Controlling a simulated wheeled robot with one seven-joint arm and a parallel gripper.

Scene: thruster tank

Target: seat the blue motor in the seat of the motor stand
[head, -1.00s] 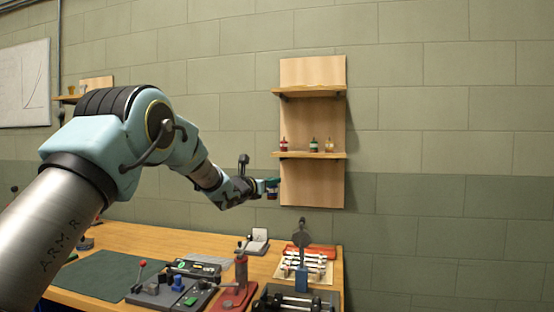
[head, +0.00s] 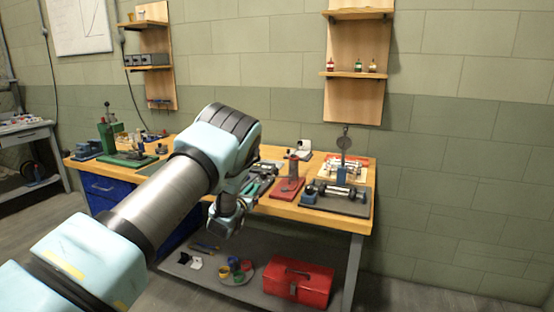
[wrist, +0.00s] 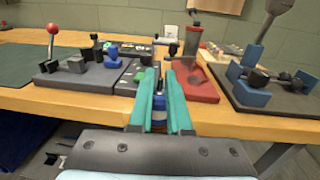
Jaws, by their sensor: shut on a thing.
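My gripper (wrist: 162,85) shows in the wrist view as two teal fingers. They are shut on a small blue cylindrical thing with a pale band, which looks like the blue motor (wrist: 160,116); the fingers hide its sides. The fingers are at the bench's front edge, pointing toward the fixtures. Ahead and left is a dark grey fixture (wrist: 85,82) with grey blocks, a red-knobbed lever and a blue part (wrist: 110,48). At right is a dark base with blue blocks (wrist: 250,97) and a black bar. I cannot tell which is the motor stand. In the head view my arm hides much of the gripper.
A red base with a post (wrist: 197,85) stands just right of the fingers. The wooden bench (head: 330,222) has a lower shelf with a red toolbox (head: 298,282). A wall shelf (head: 356,75) holds small bottles. A green mat (wrist: 22,65) lies at left.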

